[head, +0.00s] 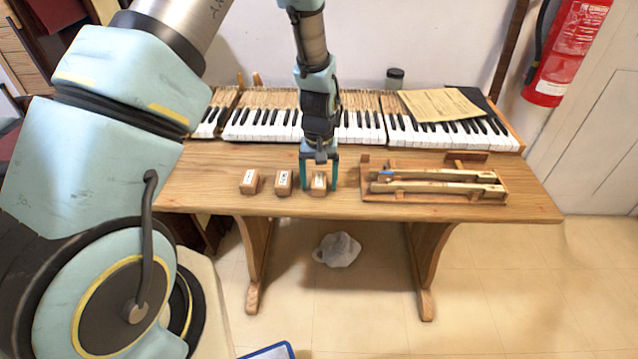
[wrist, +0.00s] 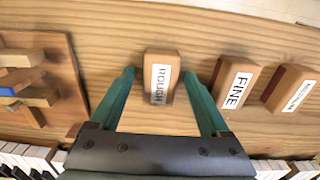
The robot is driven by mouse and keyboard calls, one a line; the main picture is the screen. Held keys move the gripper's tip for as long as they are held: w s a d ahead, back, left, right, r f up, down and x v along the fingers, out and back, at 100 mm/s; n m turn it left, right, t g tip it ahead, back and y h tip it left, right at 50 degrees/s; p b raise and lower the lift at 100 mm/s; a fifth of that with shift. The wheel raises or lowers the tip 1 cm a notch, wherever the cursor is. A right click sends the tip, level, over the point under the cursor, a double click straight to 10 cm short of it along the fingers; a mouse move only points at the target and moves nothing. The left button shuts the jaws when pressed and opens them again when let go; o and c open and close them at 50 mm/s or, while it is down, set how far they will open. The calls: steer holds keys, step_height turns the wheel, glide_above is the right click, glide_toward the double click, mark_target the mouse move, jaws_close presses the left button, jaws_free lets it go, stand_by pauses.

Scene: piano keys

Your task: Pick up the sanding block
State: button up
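Three wooden sanding blocks stand in a row near the table's front edge. The one labelled ROUGH (head: 318,184) is rightmost in the head view and also shows in the wrist view (wrist: 161,78). The FINE block (head: 283,182), also in the wrist view (wrist: 236,83), is in the middle. The third block (head: 249,182) is leftmost; its label is hard to read in the wrist view (wrist: 289,88). My gripper (head: 319,186) is open and points down over the ROUGH block. In the wrist view its fingers (wrist: 160,72) are on either side of that block, with gaps.
A wooden frame with piano action parts (head: 435,188) lies to the right on the wooden table (head: 540,208). Piano keyboards (head: 262,124) run along the back, with papers (head: 438,104) on the right. The FINE block is close beside one finger.

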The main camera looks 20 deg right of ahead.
mark_target(319, 179)
jaws_close()
stand_by(0.4)
step_height(319, 179, up, 10)
steer(key=b, duration=0.2)
steer(key=shift+b, duration=0.35)
